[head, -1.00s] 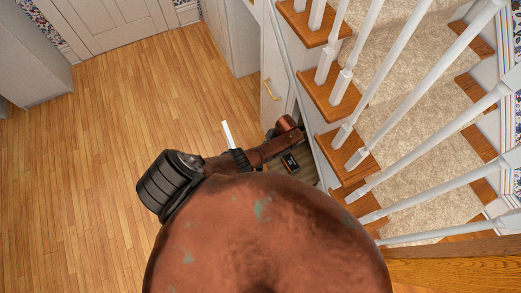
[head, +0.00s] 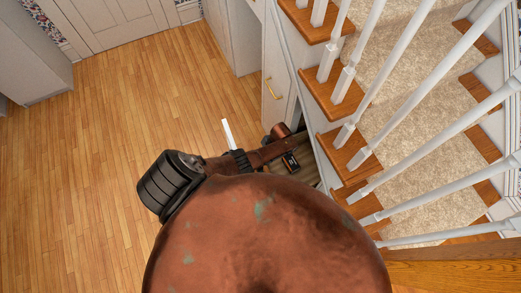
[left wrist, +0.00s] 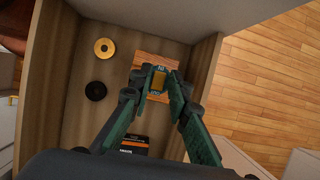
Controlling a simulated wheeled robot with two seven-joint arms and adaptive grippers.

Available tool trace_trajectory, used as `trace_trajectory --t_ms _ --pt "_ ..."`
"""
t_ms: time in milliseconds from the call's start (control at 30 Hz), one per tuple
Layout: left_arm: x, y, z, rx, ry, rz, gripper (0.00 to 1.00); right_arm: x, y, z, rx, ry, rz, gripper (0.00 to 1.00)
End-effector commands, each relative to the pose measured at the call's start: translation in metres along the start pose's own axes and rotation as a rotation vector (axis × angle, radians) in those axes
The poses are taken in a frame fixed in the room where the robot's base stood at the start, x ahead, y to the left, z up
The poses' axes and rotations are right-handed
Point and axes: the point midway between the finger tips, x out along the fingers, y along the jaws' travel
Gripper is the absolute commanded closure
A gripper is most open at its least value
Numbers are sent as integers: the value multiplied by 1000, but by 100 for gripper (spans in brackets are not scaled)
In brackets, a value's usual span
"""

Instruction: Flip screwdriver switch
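In the left wrist view my left gripper (left wrist: 160,84) reaches down into a drawer (left wrist: 48,95). Its two green fingers stand apart, with a small yellow and dark item (left wrist: 158,82) between the tips. I cannot tell whether they touch it, or whether it is the screwdriver. A wooden block (left wrist: 153,60) lies behind the tips. A black box with an orange stripe (left wrist: 132,143) lies nearer, partly hidden by my wrist. In the head view my copper arm hides most of the drawer and the left gripper's fingers. My right gripper is not in view.
A gold disc (left wrist: 104,48) and a black disc (left wrist: 96,91) lie in the drawer's left part. The drawer sits beside the stairs (head: 349,99) with white balusters. A cabinet door with a brass handle (head: 269,90) is beyond. Wooden floor (head: 100,120) is clear at left.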

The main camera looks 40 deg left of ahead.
Motion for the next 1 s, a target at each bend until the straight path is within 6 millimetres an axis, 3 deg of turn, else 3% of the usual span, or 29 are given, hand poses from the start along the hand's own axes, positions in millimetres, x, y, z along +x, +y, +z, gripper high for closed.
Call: trace_trajectory --t_ms 200,533,1000 --pt "0 0 0 0 0 0 100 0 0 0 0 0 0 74" --pt "-1 0 1 0 10 1 100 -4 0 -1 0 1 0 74" --pt "2 2 11 0 282 3 100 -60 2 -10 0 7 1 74"
